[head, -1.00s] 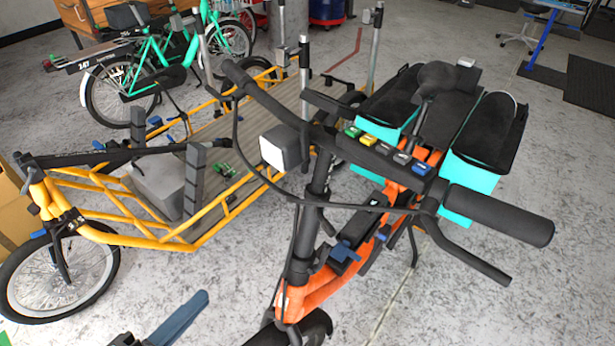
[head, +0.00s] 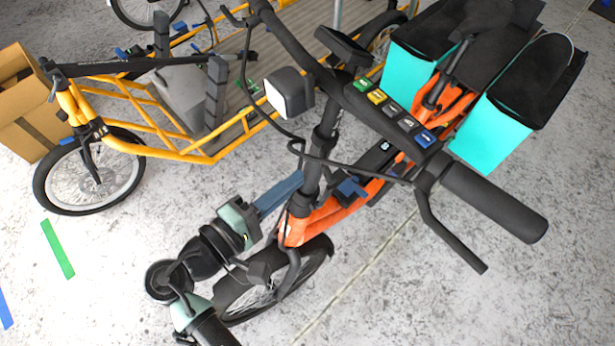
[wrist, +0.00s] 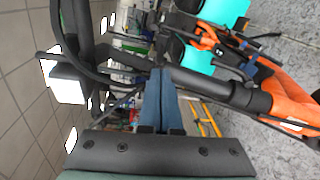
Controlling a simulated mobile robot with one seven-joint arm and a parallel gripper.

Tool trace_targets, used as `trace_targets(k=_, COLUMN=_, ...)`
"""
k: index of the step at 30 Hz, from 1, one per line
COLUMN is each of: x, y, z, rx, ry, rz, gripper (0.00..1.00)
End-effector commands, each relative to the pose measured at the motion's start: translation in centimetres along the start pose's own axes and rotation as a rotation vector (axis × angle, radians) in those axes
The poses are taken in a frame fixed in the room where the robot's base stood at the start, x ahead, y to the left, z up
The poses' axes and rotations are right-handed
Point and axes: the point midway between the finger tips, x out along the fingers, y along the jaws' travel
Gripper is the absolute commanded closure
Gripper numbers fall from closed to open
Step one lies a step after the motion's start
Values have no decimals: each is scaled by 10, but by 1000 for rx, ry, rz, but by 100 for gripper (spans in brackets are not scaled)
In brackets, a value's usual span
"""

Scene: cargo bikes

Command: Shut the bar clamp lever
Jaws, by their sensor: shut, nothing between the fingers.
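The orange folding bike (head: 335,214) stands upright in the head view, its black stem (head: 314,168) rising to the handlebar (head: 290,38). Dark clamp parts (head: 326,135) sit on the stem below the bar. I cannot clearly pick out the bar clamp lever or its angle among the cables. A blue latch (head: 352,187) shows lower, on the frame. My gripper (head: 298,179) is shut and empty, its blue fingertips close to the stem's left side. In the wrist view, the closed fingers (wrist: 160,80) point at the black stem (wrist: 215,83); I cannot tell whether they touch it.
Turquoise panniers (head: 480,138) hang behind the handlebar. Black cables loop around the stem, and the right grip (head: 495,203) and brake lever (head: 450,235) reach toward me. A yellow cargo bike (head: 140,150) stands to the left, by a cardboard box (head: 22,105). The floor in front is clear.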

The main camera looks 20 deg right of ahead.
Motion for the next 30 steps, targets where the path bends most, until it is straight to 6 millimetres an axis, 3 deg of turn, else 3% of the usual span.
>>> trace_targets(k=7, x=18, y=1, z=20, rx=1, ry=-1, rz=-1, gripper=100)
trace_targets(k=30, x=26, y=-1, z=29, rx=12, ry=40, rz=7, gripper=100)
